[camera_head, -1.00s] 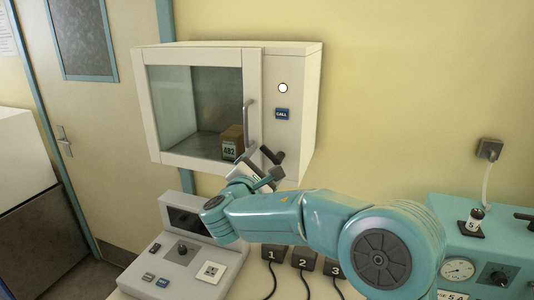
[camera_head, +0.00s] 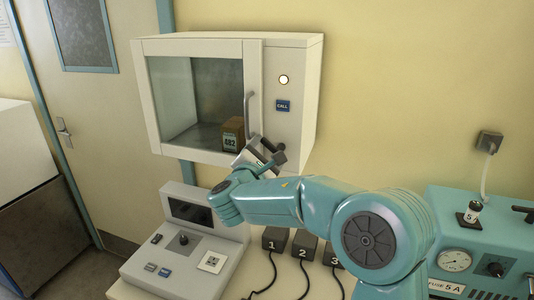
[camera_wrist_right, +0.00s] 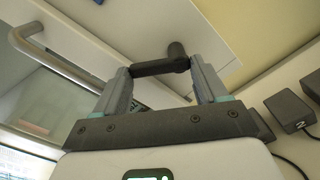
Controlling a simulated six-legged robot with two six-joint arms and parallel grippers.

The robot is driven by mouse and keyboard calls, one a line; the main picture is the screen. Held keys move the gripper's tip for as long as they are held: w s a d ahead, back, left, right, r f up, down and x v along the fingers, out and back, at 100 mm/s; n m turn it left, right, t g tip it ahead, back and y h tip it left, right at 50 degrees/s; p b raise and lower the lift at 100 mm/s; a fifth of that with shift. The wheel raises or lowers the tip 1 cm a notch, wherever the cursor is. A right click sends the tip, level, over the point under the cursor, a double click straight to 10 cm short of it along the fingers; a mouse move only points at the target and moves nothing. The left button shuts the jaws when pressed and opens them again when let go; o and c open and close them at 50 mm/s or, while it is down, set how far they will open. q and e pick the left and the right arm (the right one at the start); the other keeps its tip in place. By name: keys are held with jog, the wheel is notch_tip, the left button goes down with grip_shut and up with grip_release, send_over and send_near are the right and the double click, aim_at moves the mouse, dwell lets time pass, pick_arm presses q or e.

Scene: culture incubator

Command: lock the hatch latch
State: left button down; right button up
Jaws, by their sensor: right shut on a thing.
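The incubator hatch (camera_head: 203,105) is a glass door with a pale frame and a vertical grey bar handle (camera_head: 250,113). It looks closed. The black latch (camera_head: 280,147) sits low on the cabinet front, right of the hatch, partly hidden by my right gripper (camera_head: 267,153). In the right wrist view, the latch's black lever (camera_wrist_right: 160,67) reaches left from its round pivot, between the two grey fingers of my right gripper (camera_wrist_right: 163,82). The gripper is shut on the lever. Whether the latch is locked cannot be told. My left gripper is not in view.
A small box labelled 482 (camera_head: 233,134) stands inside the incubator. A round lit lamp (camera_head: 284,79) and a blue CALL plate (camera_head: 283,105) are above the latch. A grey console (camera_head: 180,244) and numbered black blocks (camera_head: 303,248) stand below. A teal device (camera_head: 480,240) is at right.

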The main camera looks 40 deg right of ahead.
jog(key=shift+w+f+n, duration=0.1)
jog(key=shift+f+n, duration=0.15)
jog(key=shift+n, duration=1)
jog(key=shift+s+f+n, duration=0.1)
jog(key=shift+f+n, duration=0.2)
jog(key=shift+n, duration=1)
jog(key=shift+w+f+n, duration=0.1)
jog(key=shift+f+n, duration=0.15)
jog(key=shift+n, duration=1)
jog(key=o, duration=0.8)
jog(key=b+v, duration=0.4)
jog(key=v, duration=1.2)
jog(key=shift+a+b, duration=0.2)
jog(key=shift+b, duration=0.15)
